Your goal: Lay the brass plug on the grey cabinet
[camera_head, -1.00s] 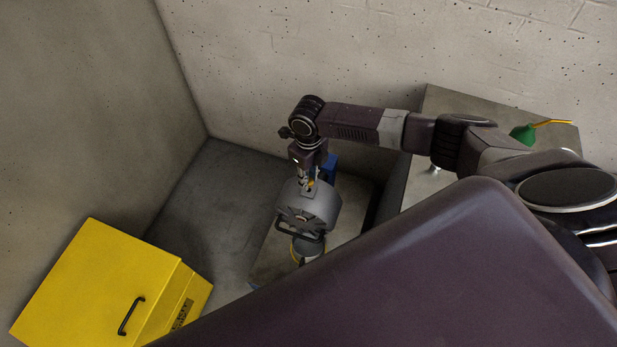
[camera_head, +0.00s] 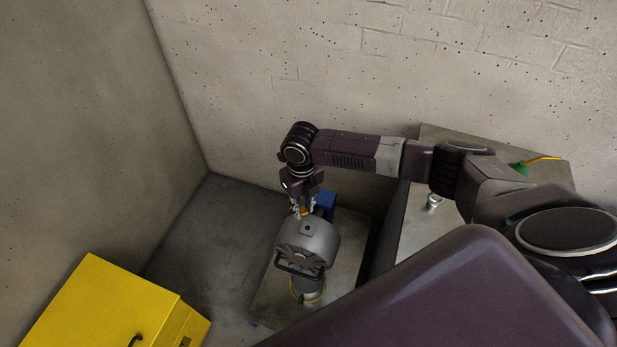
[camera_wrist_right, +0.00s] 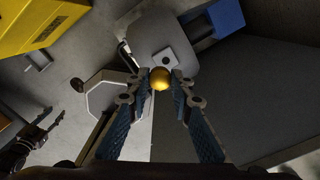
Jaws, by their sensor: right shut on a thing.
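The brass plug (camera_wrist_right: 160,79) is a small golden round piece between the fingertips of my right gripper (camera_wrist_right: 160,84). In the head view my right gripper (camera_head: 303,208) points down, shut on the plug (camera_head: 304,213), just above and behind the grey rotor housing (camera_head: 314,236). A dark hole shows in the housing top, apart from the plug. The grey cabinet (camera_head: 412,228), as I take it, is the grey-topped unit at the right, partly hidden by my right arm. My left gripper (camera_wrist_right: 49,124) shows small at the left of the wrist view, its fingers seemingly apart.
A yellow cabinet (camera_head: 95,310) stands at the lower left. A blue block (camera_head: 326,203) is behind the housing. A small metal cup-like piece (camera_head: 433,201) and a green oil can (camera_head: 520,168) stand on the grey top, with bare room around the metal piece.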

